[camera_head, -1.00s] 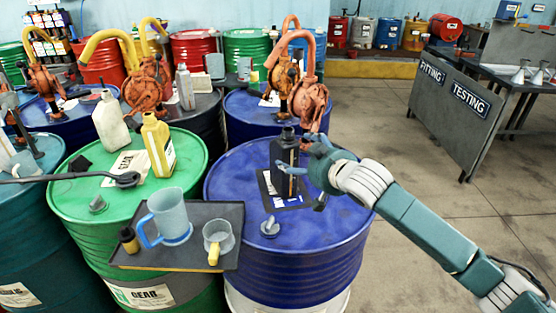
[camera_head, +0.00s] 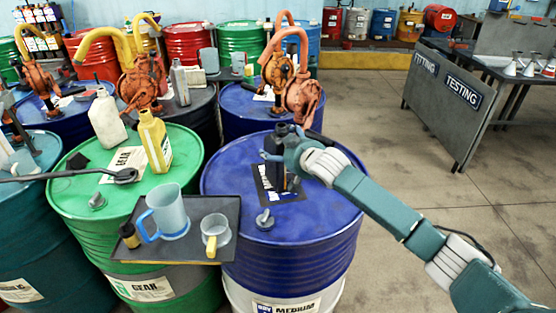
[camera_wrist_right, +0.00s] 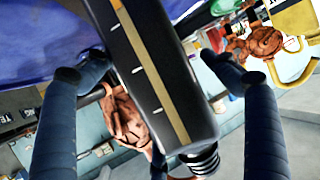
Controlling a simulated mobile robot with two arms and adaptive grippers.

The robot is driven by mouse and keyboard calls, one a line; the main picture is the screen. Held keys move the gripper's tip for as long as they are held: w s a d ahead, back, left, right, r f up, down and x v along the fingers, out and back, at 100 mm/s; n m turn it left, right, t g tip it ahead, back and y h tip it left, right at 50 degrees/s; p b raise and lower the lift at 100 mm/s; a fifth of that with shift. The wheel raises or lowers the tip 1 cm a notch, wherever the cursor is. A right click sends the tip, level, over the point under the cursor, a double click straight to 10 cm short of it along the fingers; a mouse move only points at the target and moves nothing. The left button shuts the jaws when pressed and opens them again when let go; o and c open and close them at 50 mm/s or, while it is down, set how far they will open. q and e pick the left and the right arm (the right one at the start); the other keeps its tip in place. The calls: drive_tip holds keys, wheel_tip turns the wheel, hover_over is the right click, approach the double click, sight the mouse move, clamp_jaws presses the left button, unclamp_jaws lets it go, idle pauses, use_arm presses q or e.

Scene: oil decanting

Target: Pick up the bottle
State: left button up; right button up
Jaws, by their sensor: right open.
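A black bottle (camera_head: 270,174) stands on a dark mat (camera_head: 264,190) on top of the blue drum (camera_head: 225,172). My right gripper (camera_head: 283,157) is at the bottle, partly covering it in the head view. In the right wrist view the bottle (camera_wrist_right: 140,62), dark with a tan stripe, lies between the two spread fingers of my right gripper (camera_wrist_right: 158,66). Gaps show between the fingers and the bottle there. The bottle's ribbed cap (camera_wrist_right: 205,160) is at the lower right of that view. My left gripper is not in view.
A tray (camera_head: 150,252) holding a clear blue-handled jug (camera_head: 170,212) and a smaller cup (camera_head: 214,232) sits left of the bottle. A metal cap (camera_head: 264,220) lies near the drum's front. A yellow jug (camera_head: 155,142) and orange pump (camera_head: 303,98) stand nearby.

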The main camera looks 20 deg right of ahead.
drive_tip(key=shift+s, duration=0.1)
drive_tip(key=c, duration=1.7)
drive_tip(key=shift+r, duration=0.2)
